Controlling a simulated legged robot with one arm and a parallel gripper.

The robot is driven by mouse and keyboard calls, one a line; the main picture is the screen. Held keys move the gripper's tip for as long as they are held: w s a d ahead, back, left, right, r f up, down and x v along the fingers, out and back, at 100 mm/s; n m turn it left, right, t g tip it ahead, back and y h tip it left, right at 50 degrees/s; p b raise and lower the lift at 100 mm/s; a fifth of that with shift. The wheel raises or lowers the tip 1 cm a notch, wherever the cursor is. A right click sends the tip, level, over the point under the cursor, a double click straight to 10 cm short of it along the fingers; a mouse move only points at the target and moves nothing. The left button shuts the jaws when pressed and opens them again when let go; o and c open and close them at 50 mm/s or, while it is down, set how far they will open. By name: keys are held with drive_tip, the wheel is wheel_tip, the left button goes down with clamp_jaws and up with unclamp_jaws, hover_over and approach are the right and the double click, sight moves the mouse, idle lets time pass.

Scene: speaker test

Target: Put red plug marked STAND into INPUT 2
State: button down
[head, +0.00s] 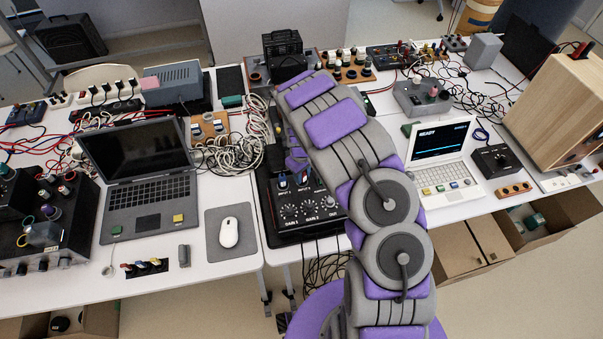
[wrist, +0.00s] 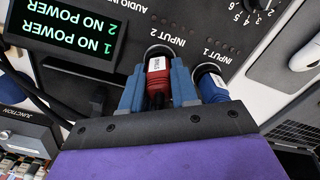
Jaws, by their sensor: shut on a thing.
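My gripper (wrist: 157,82) has blue fingers shut on a red plug (wrist: 158,68) with a white-lettered label, too small to read surely. The plug's front end is at the round INPUT 2 socket (wrist: 157,49), lined up with it; I cannot tell how deep it sits. A blue plug (wrist: 209,84) stands at the INPUT 1 socket beside the right finger. In the head view, the black audio box (head: 318,210) with gain knobs stands at the table edge, and my arm hides much of the gripper.
A green-lit display (wrist: 68,32) reads "1 NO POWER, 2 NO POWER". A junction box (wrist: 25,130) lies at left in the wrist view. A dark laptop (head: 140,165), a mouse (head: 229,232) and tangled white cables (head: 240,150) lie left of the audio box. A READY laptop (head: 442,145) stands right.

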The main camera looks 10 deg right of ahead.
drive_tip(key=shift+f, duration=0.1)
drive_tip(key=c, duration=0.8)
unclamp_jaws()
wheel_tip(320, 180, up, 17)
drive_tip(key=shift+w+a+r+p, duration=0.1)
drive_tip(key=shift+w+r+p, duration=0.05)
drive_tip(key=shift+p, duration=0.75)
